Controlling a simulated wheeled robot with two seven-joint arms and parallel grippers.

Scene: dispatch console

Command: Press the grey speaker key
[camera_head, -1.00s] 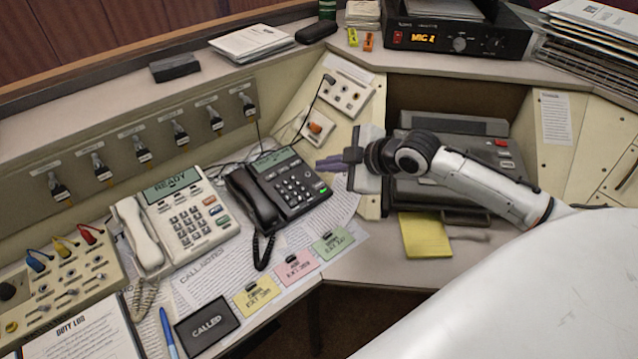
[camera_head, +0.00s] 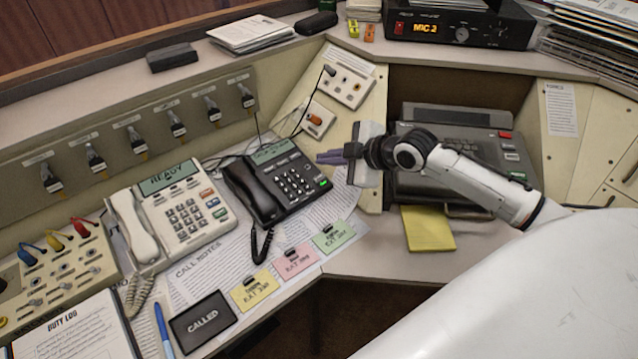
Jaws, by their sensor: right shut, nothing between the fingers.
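A white desk phone (camera_head: 172,214) with its handset on the left stands on the left counter; its display reads READY. It has a number pad and a right-hand column of larger keys (camera_head: 213,203). A black desk phone (camera_head: 276,187) stands to its right, with a lit green key (camera_head: 323,183) at its lower right. My right gripper (camera_head: 329,157) has purple fingers, shut and empty, right of the black phone's upper part and apart from the keys. My left gripper is not in view.
A dark machine (camera_head: 455,180) stands behind my right arm. A yellow pad (camera_head: 428,229) lies below the arm. A row of jacks (camera_head: 130,137) lines the left panel.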

